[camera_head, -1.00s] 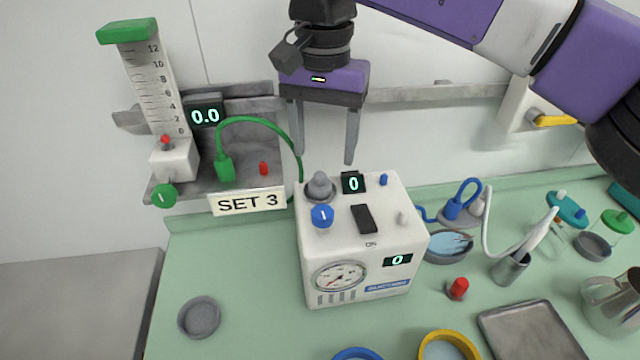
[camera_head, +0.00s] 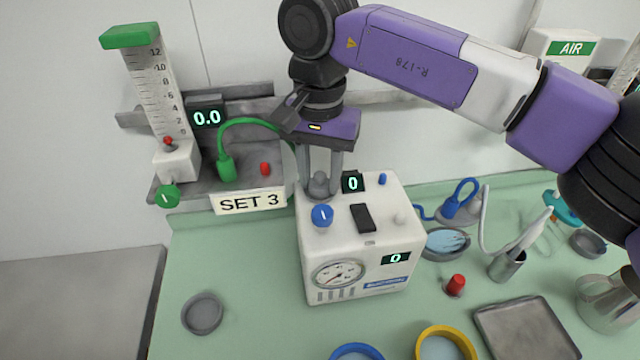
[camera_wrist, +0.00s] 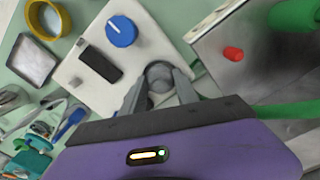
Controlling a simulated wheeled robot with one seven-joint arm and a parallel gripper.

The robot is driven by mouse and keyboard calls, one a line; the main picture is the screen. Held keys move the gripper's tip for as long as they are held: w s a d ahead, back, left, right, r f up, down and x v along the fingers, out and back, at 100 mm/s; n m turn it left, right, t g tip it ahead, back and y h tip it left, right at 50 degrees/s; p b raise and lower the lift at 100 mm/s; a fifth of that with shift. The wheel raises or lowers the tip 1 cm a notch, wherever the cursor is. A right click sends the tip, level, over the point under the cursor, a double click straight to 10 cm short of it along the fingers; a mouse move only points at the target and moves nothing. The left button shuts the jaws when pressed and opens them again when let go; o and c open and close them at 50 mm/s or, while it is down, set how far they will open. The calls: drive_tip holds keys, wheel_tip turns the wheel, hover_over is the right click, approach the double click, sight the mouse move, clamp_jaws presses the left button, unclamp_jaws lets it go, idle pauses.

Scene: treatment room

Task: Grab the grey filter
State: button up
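The grey filter (camera_head: 319,186) is a small rounded knob-like piece on top of the white suction unit (camera_head: 345,250), at its back left corner. My gripper (camera_head: 321,174) points down over it with one finger on each side. In the wrist view the filter (camera_wrist: 160,74) sits between the two fingertips (camera_wrist: 160,82), which appear to press on its sides. The filter stands upright and appears seated on the unit. Its lower part is partly hidden by the fingers.
A blue knob (camera_head: 322,215), a black switch (camera_head: 363,218) and a small display (camera_head: 353,182) are close to the filter. A green hose (camera_head: 250,122) curves behind it from the wall rail. The counter's left front is mostly clear, with one grey dish (camera_head: 202,314).

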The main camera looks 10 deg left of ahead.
clamp_jaws()
drive_tip(key=shift+r, duration=0.15)
